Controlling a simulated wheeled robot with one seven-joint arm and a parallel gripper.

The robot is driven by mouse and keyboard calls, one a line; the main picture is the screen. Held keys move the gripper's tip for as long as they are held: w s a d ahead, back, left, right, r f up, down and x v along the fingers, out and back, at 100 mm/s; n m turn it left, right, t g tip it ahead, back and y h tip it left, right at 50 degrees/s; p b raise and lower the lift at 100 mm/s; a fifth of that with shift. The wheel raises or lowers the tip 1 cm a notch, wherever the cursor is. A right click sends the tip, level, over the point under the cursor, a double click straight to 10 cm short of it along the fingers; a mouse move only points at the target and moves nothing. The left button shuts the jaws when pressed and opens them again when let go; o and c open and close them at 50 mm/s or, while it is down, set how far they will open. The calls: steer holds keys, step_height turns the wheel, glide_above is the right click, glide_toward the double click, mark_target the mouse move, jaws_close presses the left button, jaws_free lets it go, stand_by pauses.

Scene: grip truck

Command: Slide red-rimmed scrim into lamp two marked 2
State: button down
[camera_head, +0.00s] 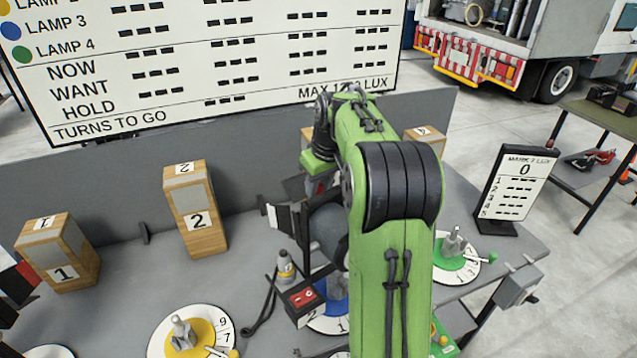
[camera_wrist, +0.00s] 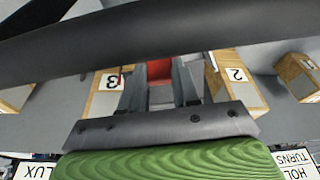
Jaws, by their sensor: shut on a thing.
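The red-rimmed scrim shows as a red piece (camera_wrist: 160,69) between my fingers in the wrist view. My gripper (camera_wrist: 160,88) is shut on it. In the head view my green arm hides most of the gripper and scrim; only a little red shows beside the arm. A wooden box marked 2 (camera_head: 197,218) stands upright on the bench left of my arm. It also shows in the wrist view (camera_wrist: 236,88), right of my fingers. A yellow dial (camera_head: 203,341) with a grey fitting is in front of it. I cannot tell which fitting is lamp two's scrim holder.
A wooden box marked 1 (camera_head: 60,256) stands at left. A box marked 3 (camera_wrist: 104,92) is left of my fingers in the wrist view. Black flaps (camera_head: 286,217), a red-topped device (camera_head: 305,297) and a lux display (camera_head: 513,187) stand around my arm. Bench space between boxes 1 and 2 is clear.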

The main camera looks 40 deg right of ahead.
steer(key=shift+f, duration=0.35)
steer(key=c, duration=0.8)
jaws_free()
steer(key=shift+o, duration=0.7)
steer(key=shift+o, duration=1.1)
steer(key=r+p, duration=0.6)
steer(key=shift+w+r, duration=0.15)
steer(key=shift+w, duration=0.1)
